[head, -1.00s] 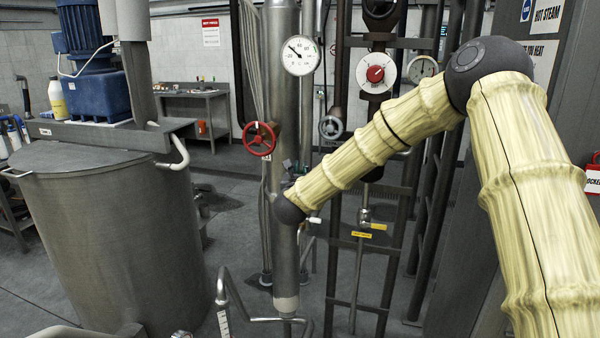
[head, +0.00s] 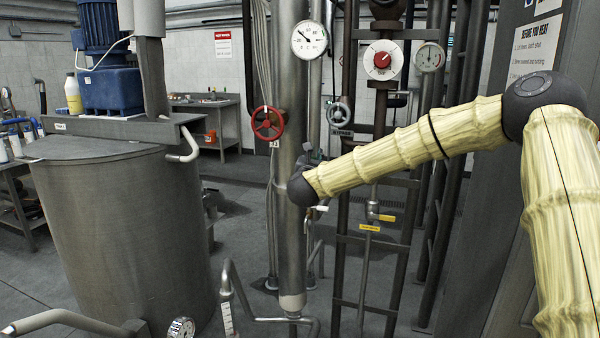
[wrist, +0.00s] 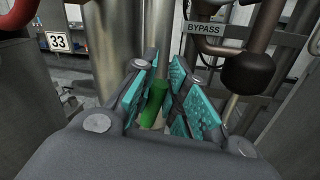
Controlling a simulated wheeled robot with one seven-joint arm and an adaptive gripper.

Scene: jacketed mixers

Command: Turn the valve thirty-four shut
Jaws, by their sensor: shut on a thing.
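In the wrist view my gripper (wrist: 160,90) has its teal pads on both sides of a green handle (wrist: 153,104) and is shut on it. The handle's lower end and what it joins to are hidden by the gripper. No tag reading 34 is legible, so I cannot confirm from the pictures that this is valve thirty-four. In the head view my gripper (head: 312,156) is a small dark shape beside the thick steel pipe (head: 292,85), mostly hidden behind my wrist.
A red handwheel (head: 267,123) and grey handwheel (head: 340,112) are close by. A large steel vessel (head: 125,235) stands left. Pipes and the frame crowd the arm; open floor shows between.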

